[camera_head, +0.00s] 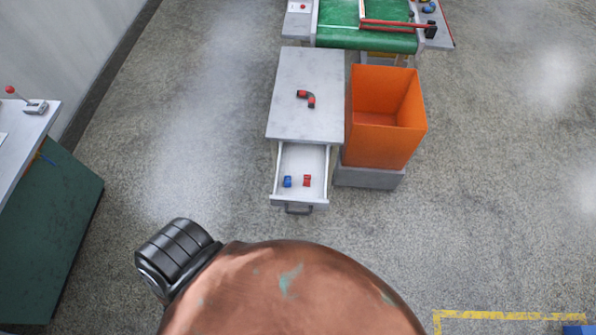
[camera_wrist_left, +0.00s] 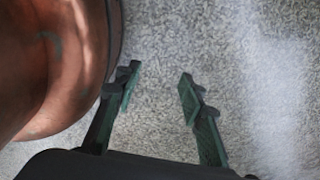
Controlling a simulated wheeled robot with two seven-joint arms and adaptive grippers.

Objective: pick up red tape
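The red tape (camera_head: 307,180) is a small red item in the open drawer (camera_head: 318,160) of the white cabinet, in the head view. A small blue item (camera_head: 287,181) lies to its left in the same drawer. My left gripper (camera_wrist_left: 158,84) shows in the left wrist view with its two greenish fingers apart and nothing between them. No gripper shows in the head view, and my right gripper is in neither view.
A black hose piece with red ends (camera_head: 306,98) lies on the cabinet top (camera_head: 300,70). An orange bin (camera_head: 384,140) stands right of the cabinet. A green conveyor (camera_head: 366,40) is behind. A green workbench (camera_head: 50,220) stands at left. The floor before the drawer is open.

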